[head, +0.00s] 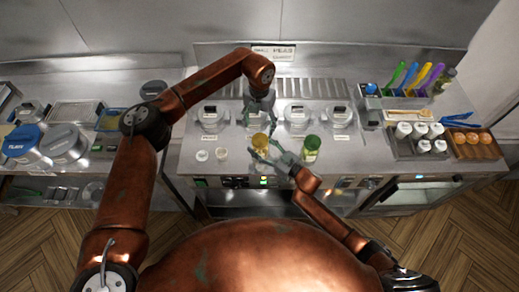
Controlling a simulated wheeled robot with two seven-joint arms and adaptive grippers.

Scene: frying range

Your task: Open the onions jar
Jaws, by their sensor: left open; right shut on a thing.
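A small jar with yellow contents (260,141) stands near the counter's front edge, in the middle of the head view. My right gripper (266,149) reaches in from the lower right and is shut on this yellow jar. My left gripper (258,118) hangs down just behind and above the yellow jar, with its fingers open and apart. A green jar (311,148) stands to the right of my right gripper. No label is large enough to read, so I cannot tell which jar says onions.
Clear lidded containers (210,118) sit in a row behind the jars. Two small white cups (203,155) stand to the left. A rack of white-capped bottles (403,130) and a tray of brown round items (473,138) are at the right. Large blue-lidded tubs (22,140) are at the far left.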

